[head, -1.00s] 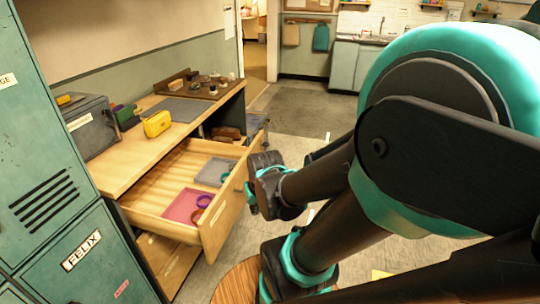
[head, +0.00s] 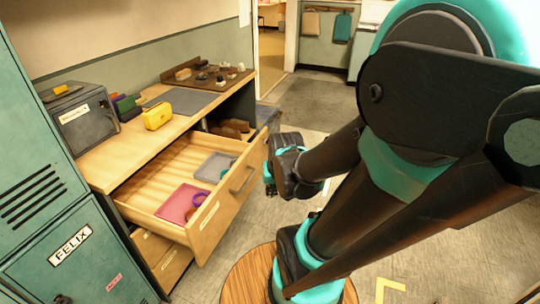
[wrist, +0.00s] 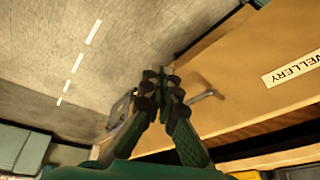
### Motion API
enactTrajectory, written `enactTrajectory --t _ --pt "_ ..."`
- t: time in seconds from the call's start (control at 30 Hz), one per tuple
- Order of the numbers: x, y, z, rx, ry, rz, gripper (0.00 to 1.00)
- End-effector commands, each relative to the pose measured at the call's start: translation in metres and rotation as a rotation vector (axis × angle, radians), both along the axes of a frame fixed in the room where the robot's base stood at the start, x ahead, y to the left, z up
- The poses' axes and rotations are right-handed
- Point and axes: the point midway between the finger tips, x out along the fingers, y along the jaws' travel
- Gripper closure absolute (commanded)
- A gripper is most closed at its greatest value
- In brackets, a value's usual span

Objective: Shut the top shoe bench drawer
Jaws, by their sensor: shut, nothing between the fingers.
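The top drawer (head: 206,232) of the wooden shoe bench (head: 108,172) stands pulled well out. Its front has a bar handle (head: 241,180). The drawer front (wrist: 235,65) also fills the upper right of the wrist view, with its handle (wrist: 204,97) and a partly cut-off label. My gripper (wrist: 164,82) is shut and empty, just outside the drawer front near the handle. I cannot tell whether it touches. In the head view my wrist is to the right of the drawer front, and the fingertips are not clear.
The drawer holds a pink tray (head: 178,208), a grey tray (head: 213,168) and small rings. A lower drawer (head: 165,262) is below it. A yellow case (head: 157,116) and a dark box (head: 84,124) stand on the bench. Green lockers (head: 35,190) are at left; floor at right is open.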

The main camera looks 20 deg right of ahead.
Motion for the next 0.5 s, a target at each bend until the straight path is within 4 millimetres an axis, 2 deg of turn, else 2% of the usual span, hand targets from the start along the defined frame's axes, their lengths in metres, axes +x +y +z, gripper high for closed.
enactTrajectory --t 0.33,0.5 --pt "0.038 -0.006 0.008 0.178 0.053 -0.283 1.00" --pt "0.073 -0.016 0.012 0.334 0.105 -0.529 1.00"
